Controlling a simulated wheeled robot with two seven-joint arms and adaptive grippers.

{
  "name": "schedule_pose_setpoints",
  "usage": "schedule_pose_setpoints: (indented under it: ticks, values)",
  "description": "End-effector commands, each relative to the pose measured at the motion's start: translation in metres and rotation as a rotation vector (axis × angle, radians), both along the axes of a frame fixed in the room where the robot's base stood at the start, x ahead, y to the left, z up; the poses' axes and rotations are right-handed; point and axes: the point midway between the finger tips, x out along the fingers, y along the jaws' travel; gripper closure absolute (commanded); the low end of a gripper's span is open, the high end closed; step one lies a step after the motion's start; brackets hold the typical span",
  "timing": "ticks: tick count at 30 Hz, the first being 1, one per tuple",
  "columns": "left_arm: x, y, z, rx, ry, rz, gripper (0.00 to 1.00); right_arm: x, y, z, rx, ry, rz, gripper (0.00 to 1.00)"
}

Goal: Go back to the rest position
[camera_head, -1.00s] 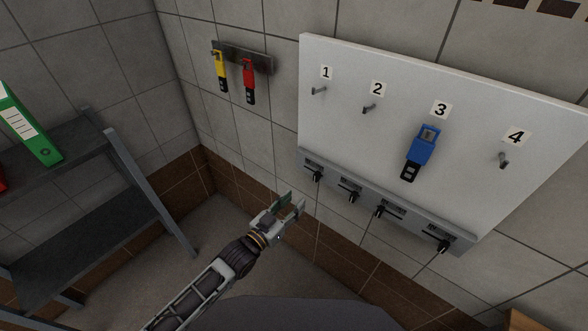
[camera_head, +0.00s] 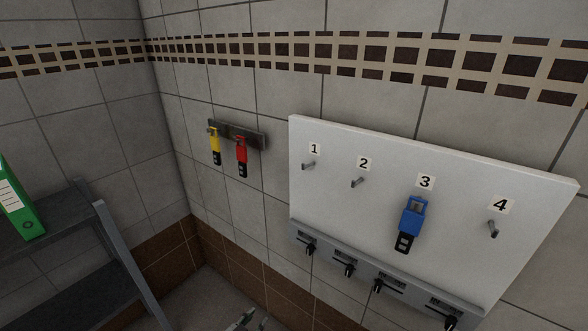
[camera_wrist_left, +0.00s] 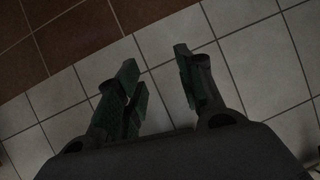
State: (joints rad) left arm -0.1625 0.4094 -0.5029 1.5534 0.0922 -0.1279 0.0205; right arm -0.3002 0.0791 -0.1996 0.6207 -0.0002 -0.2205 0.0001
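My left gripper (camera_wrist_left: 160,85) is open and empty in the left wrist view, over floor tiles. In the head view only its fingertips (camera_head: 250,321) show at the bottom edge, below the wall board. My right gripper is not in view. Hooks 1, 2 and 4 are bare.
A grey strip (camera_head: 335,252) with several black plugs or sliders runs along the board's lower edge. At the left stands a dark metal shelf (camera_head: 68,207) with a green binder (camera_head: 17,203). The wall corner lies between shelf and rack.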

Motion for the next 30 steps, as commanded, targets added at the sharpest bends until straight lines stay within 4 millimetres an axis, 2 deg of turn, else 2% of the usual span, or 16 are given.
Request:
schedule_pose_setpoints:
  ticks: [1,3,8,14,23,30]
  values:
    - [-0.004,0.013,-0.02,0.025,0.031,0.016,0.62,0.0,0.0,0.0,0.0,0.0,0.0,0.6]
    - [-0.011,0.03,-0.046,0.057,0.074,0.039,0.62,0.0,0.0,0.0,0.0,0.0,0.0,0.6]
    - [-0.033,0.07,-0.103,0.129,0.173,0.09,0.62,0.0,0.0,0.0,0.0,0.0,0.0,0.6]
    - [-0.075,0.115,-0.168,0.201,0.304,0.153,0.62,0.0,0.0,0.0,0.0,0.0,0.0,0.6]
    - [-0.165,0.169,-0.253,0.281,0.515,0.242,0.62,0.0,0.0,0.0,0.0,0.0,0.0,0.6]
    - [-0.259,0.194,-0.307,0.316,0.691,0.308,0.62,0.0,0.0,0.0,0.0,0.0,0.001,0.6]
